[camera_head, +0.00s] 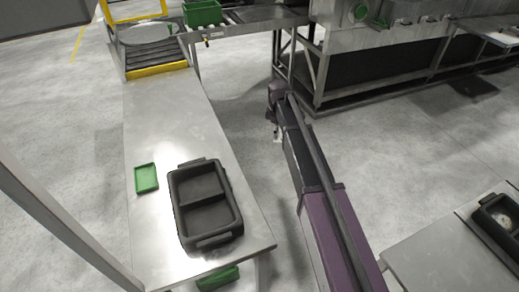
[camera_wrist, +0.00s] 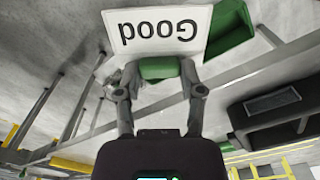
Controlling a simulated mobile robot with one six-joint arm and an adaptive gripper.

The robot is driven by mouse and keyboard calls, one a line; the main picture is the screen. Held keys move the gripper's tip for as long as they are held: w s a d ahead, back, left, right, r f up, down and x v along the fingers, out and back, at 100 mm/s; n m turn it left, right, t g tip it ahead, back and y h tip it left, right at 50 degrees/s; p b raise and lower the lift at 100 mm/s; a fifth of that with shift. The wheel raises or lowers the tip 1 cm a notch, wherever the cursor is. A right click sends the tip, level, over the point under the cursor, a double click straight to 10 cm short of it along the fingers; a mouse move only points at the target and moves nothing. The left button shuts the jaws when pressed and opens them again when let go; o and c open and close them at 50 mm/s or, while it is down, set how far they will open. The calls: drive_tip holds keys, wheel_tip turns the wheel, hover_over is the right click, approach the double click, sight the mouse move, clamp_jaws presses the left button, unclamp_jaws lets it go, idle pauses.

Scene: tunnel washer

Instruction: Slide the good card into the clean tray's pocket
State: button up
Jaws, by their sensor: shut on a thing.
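In the wrist view, my gripper (camera_wrist: 160,72) is shut on the green grip of a white card (camera_wrist: 158,30). The card reads "Good", upside down in this view. In the head view my arm reaches over the floor to the right of the steel table; the gripper is small there and its fingers are hard to make out. A black tray (camera_head: 178,207) with two compartments lies on the table's near end, and a black tray shows at the right of the wrist view (camera_wrist: 235,118). No label marks it as clean, and I cannot make out a card pocket on it.
A small green tray (camera_head: 146,178) lies on the steel table (camera_head: 165,110) left of the black tray. A green holder (camera_head: 218,278) hangs below the near edge. Another black tray (camera_head: 484,222) stands on a table at right. Open floor lies around my arm.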

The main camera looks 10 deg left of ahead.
drive_tip(key=shift+s+a+f, duration=0.1)
drive_tip(key=shift+s+f, duration=0.25)
drive_tip(key=s+a+n+g+y+b, duration=0.4)
drive_tip(key=s+a+y+b, duration=0.2)
drive_tip(key=s+y+b, duration=0.45)
drive_tip(key=s+d+r+n+g+y+b, duration=0.1)
drive_tip(key=s+r+n+g+y+b, duration=0.1)
drive_tip(key=s+r+g+y+b, duration=0.1)
drive_tip(key=shift+s+d+r+g+y+b, duration=0.45)
drive_tip(key=shift+r+g+y, duration=0.4)
drive_tip(key=shift+g, duration=0.25)
drive_tip(key=shift+s+a+f, duration=0.15)
drive_tip(key=shift+s+a, duration=0.05)
drive_tip(key=shift+a, duration=0.15)
drive_tip(key=shift+s+a+f+b, duration=0.2)
drive_tip(key=shift+s+a+b, duration=0.15)
drive_tip(key=shift+a, duration=0.25)
drive_tip(key=shift+s+a, duration=0.15)
drive_tip(key=shift+a, duration=0.15)
drive_tip(key=shift+s+a+f, duration=0.25)
drive_tip(key=shift+s+a, duration=0.1)
drive_tip(key=shift+a, duration=0.25)
